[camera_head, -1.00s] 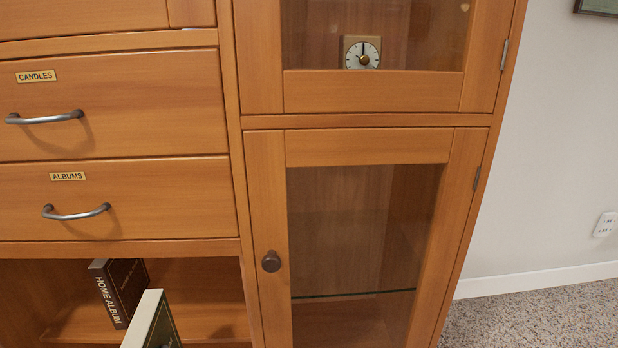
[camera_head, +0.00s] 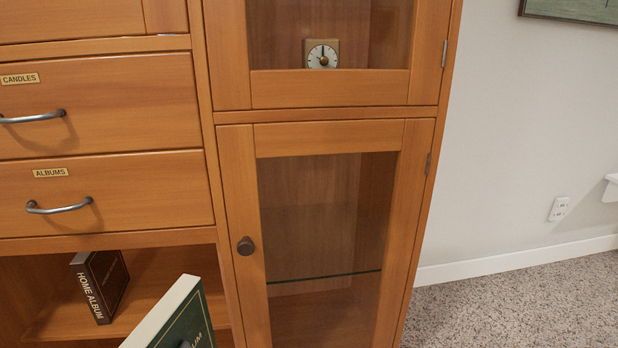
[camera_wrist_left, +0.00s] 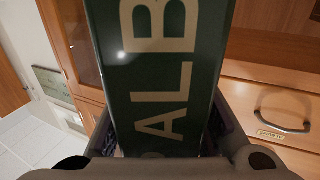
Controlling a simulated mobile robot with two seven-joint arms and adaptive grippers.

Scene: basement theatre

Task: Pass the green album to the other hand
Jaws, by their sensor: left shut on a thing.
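The green album (camera_head: 194,322) shows its dark green cover and pale page edge at the bottom of the head view. It is tilted and held out in front of the cabinet's open lower shelf. In the left wrist view, the album (camera_wrist_left: 165,60) fills the middle, with large pale letters on its cover. My left gripper (camera_wrist_left: 165,135) is shut on it, one finger on each side. In the head view only a small grey bit of that gripper (camera_head: 185,344) shows at the bottom edge. My right gripper is in neither view.
Above are the shut albums drawer (camera_head: 120,195) and candles drawer (camera_head: 120,105). A closed glass door (camera_head: 325,225) is to the right. The carpet (camera_head: 510,300) at the right is clear.

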